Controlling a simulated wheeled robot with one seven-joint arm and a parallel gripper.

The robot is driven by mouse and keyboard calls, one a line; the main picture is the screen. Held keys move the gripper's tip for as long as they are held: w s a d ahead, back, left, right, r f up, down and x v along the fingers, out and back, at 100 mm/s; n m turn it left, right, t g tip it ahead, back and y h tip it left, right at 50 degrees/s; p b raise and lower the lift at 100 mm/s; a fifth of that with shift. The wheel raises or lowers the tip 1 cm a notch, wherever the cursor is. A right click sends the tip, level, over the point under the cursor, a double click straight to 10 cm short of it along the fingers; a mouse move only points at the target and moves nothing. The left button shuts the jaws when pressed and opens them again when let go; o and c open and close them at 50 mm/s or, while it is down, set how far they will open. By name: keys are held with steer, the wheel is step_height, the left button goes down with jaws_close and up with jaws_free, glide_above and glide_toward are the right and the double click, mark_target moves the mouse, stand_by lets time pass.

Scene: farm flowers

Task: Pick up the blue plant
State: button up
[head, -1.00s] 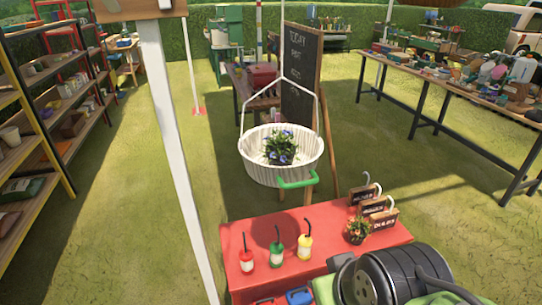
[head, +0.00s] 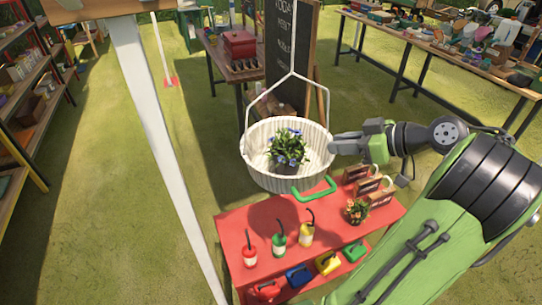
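The blue plant (head: 288,148) has blue-violet flowers, green leaves and a dark pot.
A red table (head: 230,222) below the basket holds several small bottles, wooden signs and an orange-flowered plant (head: 357,211). A white post (head: 160,150) stands at left. A chalkboard (head: 292,60) stands behind the basket. Grass between post and left shelves is clear.

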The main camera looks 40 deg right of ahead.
steer(key=b, duration=0.3)
glide_toward(293, 148)
steer(key=w+a, duration=0.1)
steer(key=w, duration=0.1)
steer(key=w+a+f, duration=0.1)
steer(key=w+a, duration=0.3)
steer(key=shift+a+f, duration=0.2)
steer(key=shift+f, duration=0.1)
steer(key=shift+s, duration=0.1)
steer(key=shift+c, duration=0.4)
jaws_close()
steer(key=shift+r, duration=0.1)
